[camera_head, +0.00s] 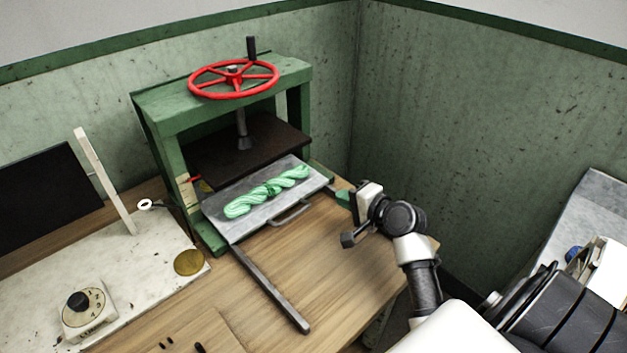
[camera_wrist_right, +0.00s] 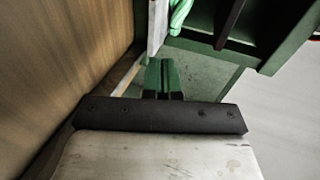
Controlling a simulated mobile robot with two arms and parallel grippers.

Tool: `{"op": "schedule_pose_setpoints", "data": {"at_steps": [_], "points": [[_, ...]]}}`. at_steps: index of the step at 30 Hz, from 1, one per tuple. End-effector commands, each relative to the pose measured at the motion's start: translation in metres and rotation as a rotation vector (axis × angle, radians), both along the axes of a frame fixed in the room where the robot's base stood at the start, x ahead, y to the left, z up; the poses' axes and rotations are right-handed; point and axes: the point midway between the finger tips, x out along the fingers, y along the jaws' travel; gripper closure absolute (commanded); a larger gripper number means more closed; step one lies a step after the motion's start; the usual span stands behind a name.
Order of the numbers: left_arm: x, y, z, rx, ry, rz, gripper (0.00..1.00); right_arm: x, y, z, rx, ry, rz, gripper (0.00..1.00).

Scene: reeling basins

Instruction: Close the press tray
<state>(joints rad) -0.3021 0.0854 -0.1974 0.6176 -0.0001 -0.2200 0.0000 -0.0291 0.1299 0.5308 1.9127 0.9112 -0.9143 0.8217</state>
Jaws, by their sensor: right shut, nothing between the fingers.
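The press tray (camera_head: 228,226) is a grey metal plate standing partway out of the green press (camera_head: 175,165), its rear part beneath the dark pressing plate (camera_head: 240,150). A green skein (camera_head: 265,192) lies on it. A metal handle (camera_head: 290,215) sticks out from its front edge. My right gripper (camera_head: 343,198) is shut and empty, just right of the tray's front corner and apart from the handle. In the right wrist view its green fingers (camera_wrist_right: 161,77) point toward the press, with the tray's edge (camera_wrist_right: 157,25) and the skein (camera_wrist_right: 180,12) beyond. My left gripper is out of view.
A dark rail (camera_head: 270,288) runs forward over the wooden table (camera_head: 330,265). A red handwheel (camera_head: 233,78) tops the press. A dial box (camera_head: 88,312) and a brass disc (camera_head: 189,262) stand at left. Green walls (camera_head: 470,130) close the back and right.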

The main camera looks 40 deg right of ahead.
Motion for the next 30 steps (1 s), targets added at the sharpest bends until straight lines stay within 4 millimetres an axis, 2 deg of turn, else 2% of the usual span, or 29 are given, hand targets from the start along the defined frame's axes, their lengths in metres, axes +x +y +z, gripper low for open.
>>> {"op": "schedule_pose_setpoints", "data": {"at_steps": [6,12,15,21,30], "points": [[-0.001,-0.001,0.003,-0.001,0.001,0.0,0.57,0.048,0.007,-0.014,0.003,-0.002,0.0,1.0],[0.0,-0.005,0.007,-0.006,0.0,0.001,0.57,0.082,0.012,-0.019,0.002,-0.001,0.0,1.0],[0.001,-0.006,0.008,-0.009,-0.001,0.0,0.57,0.093,0.013,-0.019,0.001,0.0,0.001,1.0],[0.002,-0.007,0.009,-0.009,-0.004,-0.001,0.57,0.103,0.014,-0.02,0.0,0.001,-0.001,1.0],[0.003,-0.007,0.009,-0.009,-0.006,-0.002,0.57,0.104,0.015,-0.02,0.0,0.001,-0.001,1.0]]}}
